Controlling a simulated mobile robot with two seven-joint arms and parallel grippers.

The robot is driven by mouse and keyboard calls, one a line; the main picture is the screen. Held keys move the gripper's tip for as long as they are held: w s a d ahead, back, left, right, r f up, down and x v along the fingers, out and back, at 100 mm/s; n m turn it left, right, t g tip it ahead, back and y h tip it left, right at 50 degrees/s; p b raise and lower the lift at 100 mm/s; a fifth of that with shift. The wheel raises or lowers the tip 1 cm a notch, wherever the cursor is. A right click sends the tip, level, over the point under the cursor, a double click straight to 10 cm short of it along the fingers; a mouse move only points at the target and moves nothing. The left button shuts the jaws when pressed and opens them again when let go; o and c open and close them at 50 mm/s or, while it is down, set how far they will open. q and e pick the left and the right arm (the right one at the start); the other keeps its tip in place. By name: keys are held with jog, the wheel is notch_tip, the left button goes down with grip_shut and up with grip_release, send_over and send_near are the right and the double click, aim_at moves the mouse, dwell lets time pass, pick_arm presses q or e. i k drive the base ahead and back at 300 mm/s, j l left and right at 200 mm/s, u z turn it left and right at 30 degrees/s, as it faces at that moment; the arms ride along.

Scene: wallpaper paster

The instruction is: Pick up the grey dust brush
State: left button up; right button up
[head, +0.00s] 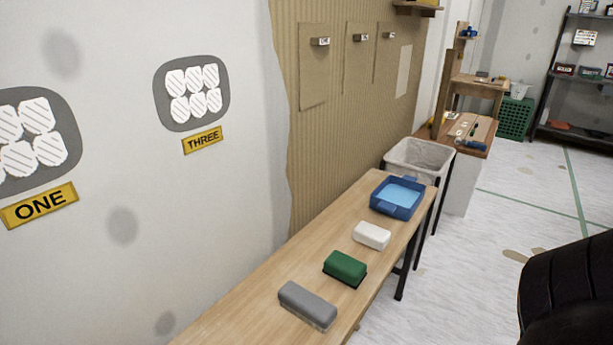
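The grey dust brush (307,304) is a grey block with rounded top edges and a paler underside. It lies on the narrow wooden table (232,318), nearest to me in a row of similar blocks. Nothing touches it. A black part at the right edge looks like a piece of my own arm. Neither of my grippers shows in the head view.
Behind the grey brush on the table are a green block (345,268), a white block (371,235) and a blue tray (397,198). The wall (215,225) runs along the table's left side. A whitish bin (420,157) stands past the far end. Open floor (470,285) lies right.

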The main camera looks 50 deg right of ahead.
aim_at(318, 313)
jog(key=z, duration=1.3)
